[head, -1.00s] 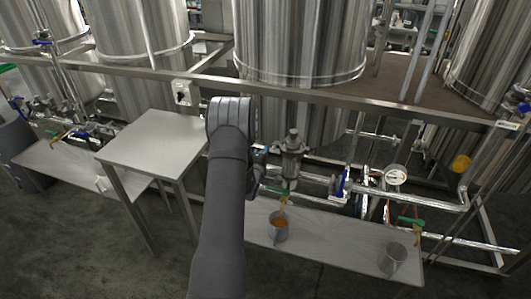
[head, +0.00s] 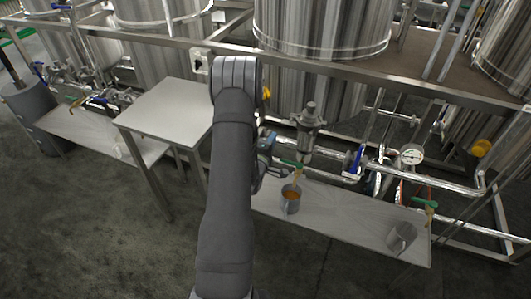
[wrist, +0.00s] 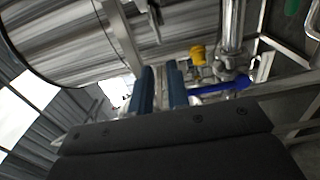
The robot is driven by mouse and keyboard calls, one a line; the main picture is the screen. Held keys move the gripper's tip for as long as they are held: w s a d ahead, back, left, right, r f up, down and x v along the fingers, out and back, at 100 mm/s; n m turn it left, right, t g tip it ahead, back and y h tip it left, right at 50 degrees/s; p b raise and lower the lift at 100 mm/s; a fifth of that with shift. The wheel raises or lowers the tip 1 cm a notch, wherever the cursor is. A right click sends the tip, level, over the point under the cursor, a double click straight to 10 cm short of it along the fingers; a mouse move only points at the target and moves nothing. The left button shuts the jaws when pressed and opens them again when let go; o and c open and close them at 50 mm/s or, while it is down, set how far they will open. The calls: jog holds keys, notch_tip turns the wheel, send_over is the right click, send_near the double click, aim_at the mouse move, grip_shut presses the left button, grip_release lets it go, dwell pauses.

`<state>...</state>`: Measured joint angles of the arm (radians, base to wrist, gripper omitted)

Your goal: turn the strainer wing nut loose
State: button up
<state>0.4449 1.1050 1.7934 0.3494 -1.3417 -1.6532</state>
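A steel strainer body (head: 308,124) stands upright on the pipe run just right of my arm in the head view. Its wing nut is too small to make out there. My gripper is mostly hidden behind my arm in the head view, with part of the wrist showing left of the strainer. In the wrist view my gripper (wrist: 159,76) shows two blue fingers apart with a gap between them and nothing seen held. The strainer cannot be clearly told in the wrist view.
A blue valve handle (head: 355,164) and a gauge (head: 411,155) sit right of the strainer. Below it a low bench (head: 340,222) holds a cup of orange liquid (head: 290,198) and another cup (head: 401,238). A taller table (head: 165,107) stands left. A steel rail (head: 370,77) crosses behind.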

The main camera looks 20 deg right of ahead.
aim_at(290, 122)
jog(key=v, duration=0.7)
dwell(0.3)
jog(key=x, duration=1.7)
jog(key=shift+d, duration=0.15)
jog(key=shift+w, duration=0.1)
